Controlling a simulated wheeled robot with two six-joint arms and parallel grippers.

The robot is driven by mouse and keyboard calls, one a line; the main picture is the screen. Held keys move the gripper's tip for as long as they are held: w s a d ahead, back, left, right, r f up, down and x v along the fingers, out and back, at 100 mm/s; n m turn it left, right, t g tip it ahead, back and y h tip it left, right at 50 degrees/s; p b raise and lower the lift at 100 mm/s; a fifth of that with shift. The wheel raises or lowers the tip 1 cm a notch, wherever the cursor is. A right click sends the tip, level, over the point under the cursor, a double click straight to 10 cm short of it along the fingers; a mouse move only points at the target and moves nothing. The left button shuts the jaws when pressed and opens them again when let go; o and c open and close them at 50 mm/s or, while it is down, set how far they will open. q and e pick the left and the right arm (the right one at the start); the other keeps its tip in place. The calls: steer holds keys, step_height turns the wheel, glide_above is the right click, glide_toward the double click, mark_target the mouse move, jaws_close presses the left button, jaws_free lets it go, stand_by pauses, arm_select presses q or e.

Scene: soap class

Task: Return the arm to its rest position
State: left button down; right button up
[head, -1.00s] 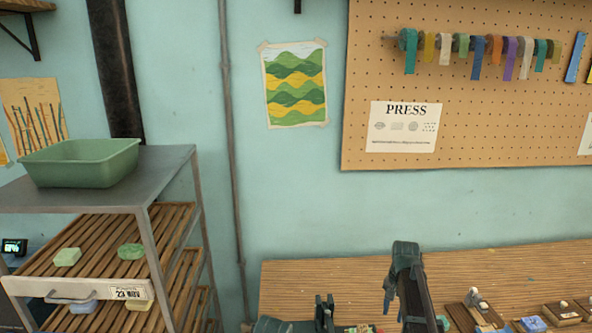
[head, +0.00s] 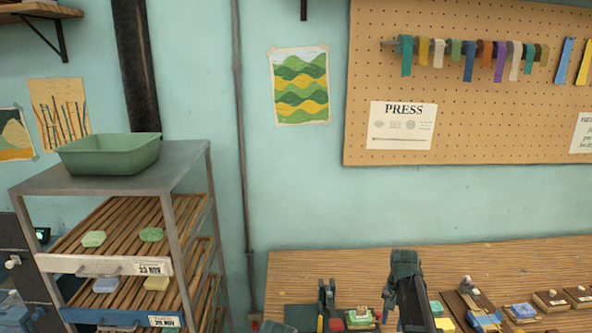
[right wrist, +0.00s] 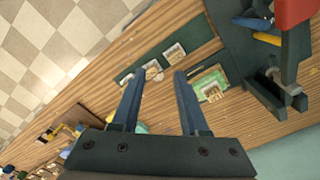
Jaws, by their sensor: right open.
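My right arm comes up from the bottom of the head view, in front of the wooden bench (head: 300,262). Its gripper (head: 388,305) points down beside the arm, and its jaws are partly hidden there. In the right wrist view the two dark fingers (right wrist: 158,75) stand well apart with nothing between them. Beyond them are the bench top, a dark strip with several small pieces (right wrist: 153,70) and a green card (right wrist: 209,85) with a piece on it. My left gripper is in neither view.
A metal rack (head: 196,155) at left carries a green tub (head: 110,154) and slatted shelves with soaps (head: 151,234). A dark upright tool (head: 327,298) stands on the bench left of my arm. Several small blocks and stamps (head: 521,310) lie to the right. A pegboard (head: 480,120) hangs behind.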

steer(key=s+a+f+n+h+b, duration=0.1)
steer(key=s+a+n, duration=1)
steer(key=s+a, duration=1.1)
steer(key=shift+s+a+f+n+b, duration=0.4)
steer(key=shift+s+f+b, duration=0.05)
steer(key=shift+s, duration=0.3)
